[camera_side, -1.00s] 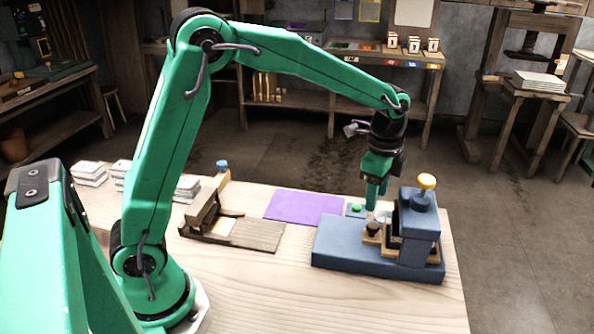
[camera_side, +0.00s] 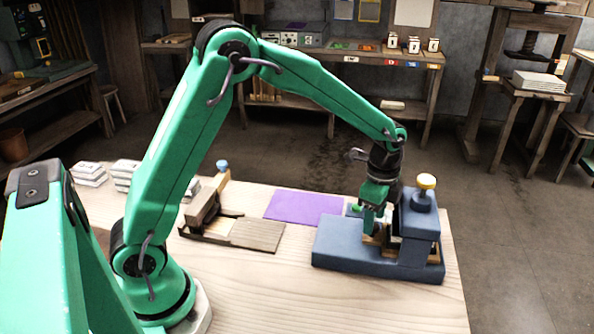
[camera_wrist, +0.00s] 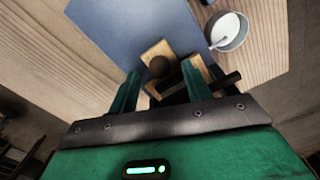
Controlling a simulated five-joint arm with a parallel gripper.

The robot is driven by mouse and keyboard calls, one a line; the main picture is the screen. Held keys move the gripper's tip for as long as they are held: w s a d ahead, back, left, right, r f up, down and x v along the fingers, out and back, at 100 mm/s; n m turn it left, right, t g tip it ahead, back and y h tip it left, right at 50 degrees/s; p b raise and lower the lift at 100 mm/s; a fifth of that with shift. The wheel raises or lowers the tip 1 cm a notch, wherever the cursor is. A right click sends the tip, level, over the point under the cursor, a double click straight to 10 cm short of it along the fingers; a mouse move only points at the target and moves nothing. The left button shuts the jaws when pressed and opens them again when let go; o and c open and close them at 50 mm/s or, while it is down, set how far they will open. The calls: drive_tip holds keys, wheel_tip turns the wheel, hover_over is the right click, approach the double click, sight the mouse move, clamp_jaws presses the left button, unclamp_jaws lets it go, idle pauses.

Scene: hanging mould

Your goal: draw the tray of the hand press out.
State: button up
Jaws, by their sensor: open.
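The blue hand press (camera_side: 420,228) stands at the right end of the table, with a yellow knob on top and a long flat base. Its wooden tray (camera_side: 374,240) shows low at the press's front, mostly covered by my gripper. In the wrist view the tray (camera_wrist: 152,50) has a dark round knob (camera_wrist: 160,67). My gripper (camera_side: 371,228) is open and low over the tray. In the wrist view its fingers (camera_wrist: 160,84) stand on either side of the knob, apart from each other. I cannot tell whether either finger touches the knob.
A grey bowl (camera_wrist: 229,30) with white contents stands beside the press base. A purple sheet (camera_side: 304,208) and a wooden frame device (camera_side: 215,222) lie left of the press. White stacks (camera_side: 88,173) stand at the far left. The table's front middle is clear.

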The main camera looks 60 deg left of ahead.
drive_tip(key=shift+f, duration=0.8)
clamp_jaws()
drive_tip(key=s+a, duration=0.9)
drive_tip(key=shift+a+r, duration=0.1)
unclamp_jaws()
drive_tip(key=shift+s, duration=0.1)
